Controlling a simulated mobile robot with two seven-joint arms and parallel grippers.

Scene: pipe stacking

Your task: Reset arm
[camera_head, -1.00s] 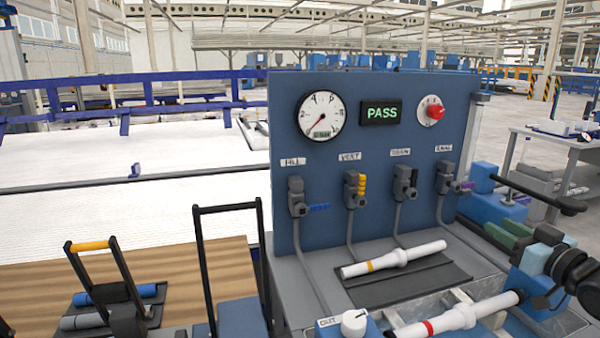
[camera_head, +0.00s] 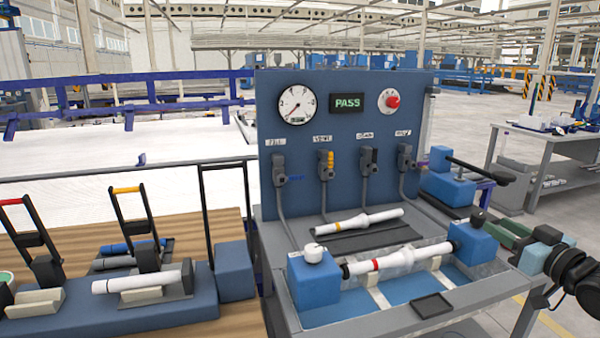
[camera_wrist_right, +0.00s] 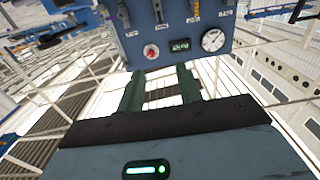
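My right gripper (camera_head: 508,234) is at the right edge of the test bench in the head view. It also shows in the right wrist view (camera_wrist_right: 160,82), with its two green fingers apart and nothing between them. A white pipe with a red band (camera_head: 395,260) lies between the blue end blocks of the bench fixture. A white pipe with a yellow band (camera_head: 358,222) rests on the dark mat behind it. The blue panel (camera_head: 345,185) carries a gauge, a lit PASS display and a red knob. My left gripper is not in view.
A blue clamp rack (camera_head: 190,309) on the wooden table holds another white pipe (camera_head: 140,281), with raised lever clamps around it. A blue vise (camera_head: 448,186) with a black handle stands right of the panel. A grey table (camera_head: 540,140) stands farther right, with open floor beyond.

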